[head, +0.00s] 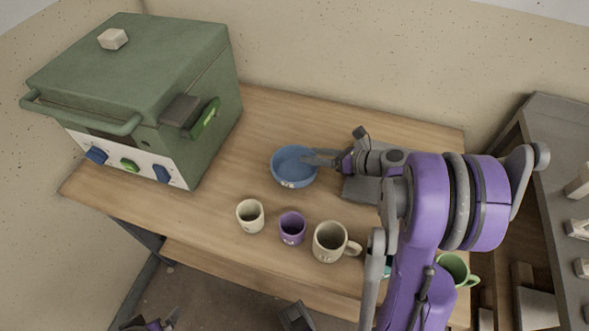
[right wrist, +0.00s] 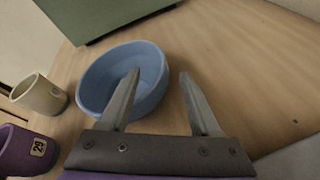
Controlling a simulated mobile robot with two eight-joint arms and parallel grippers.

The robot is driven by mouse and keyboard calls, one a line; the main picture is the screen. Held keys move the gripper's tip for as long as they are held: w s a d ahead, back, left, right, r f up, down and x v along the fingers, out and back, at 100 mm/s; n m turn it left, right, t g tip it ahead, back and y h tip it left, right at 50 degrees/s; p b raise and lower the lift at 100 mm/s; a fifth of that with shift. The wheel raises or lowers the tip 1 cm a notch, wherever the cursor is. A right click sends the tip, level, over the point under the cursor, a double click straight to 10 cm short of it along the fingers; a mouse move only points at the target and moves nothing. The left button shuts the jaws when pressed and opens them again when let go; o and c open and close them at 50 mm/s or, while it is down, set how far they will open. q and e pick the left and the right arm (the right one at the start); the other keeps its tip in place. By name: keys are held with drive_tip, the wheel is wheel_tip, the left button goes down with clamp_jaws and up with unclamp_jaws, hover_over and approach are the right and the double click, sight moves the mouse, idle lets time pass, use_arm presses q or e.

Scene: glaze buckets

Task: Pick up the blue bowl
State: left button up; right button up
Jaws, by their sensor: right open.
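The blue bowl (head: 292,178) stands upright on the wooden table, right of the green kiln-like box. My right gripper (head: 318,157) is at the bowl's right side, open and empty. In the right wrist view the gripper (right wrist: 160,73) has its left finger over the inside of the bowl (right wrist: 100,80) and its right finger outside the rim, with the near right wall between them. Whether a finger touches the bowl cannot be told. A dark and purple part, likely my left gripper (head: 152,324), shows at the bottom edge, mostly cut off.
A cream cup (head: 250,216), a purple cup (head: 292,229) and a beige mug (head: 330,242) stand in front of the bowl. A green mug (head: 455,268) is at the right, partly behind my arm. The green box (head: 150,80) fills the left end. Table behind the bowl is clear.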

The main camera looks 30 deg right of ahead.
sight(306, 154)
drive_tip(key=shift+x, duration=1.6)
drive_tip(key=shift+s, duration=0.1)
clamp_jaws()
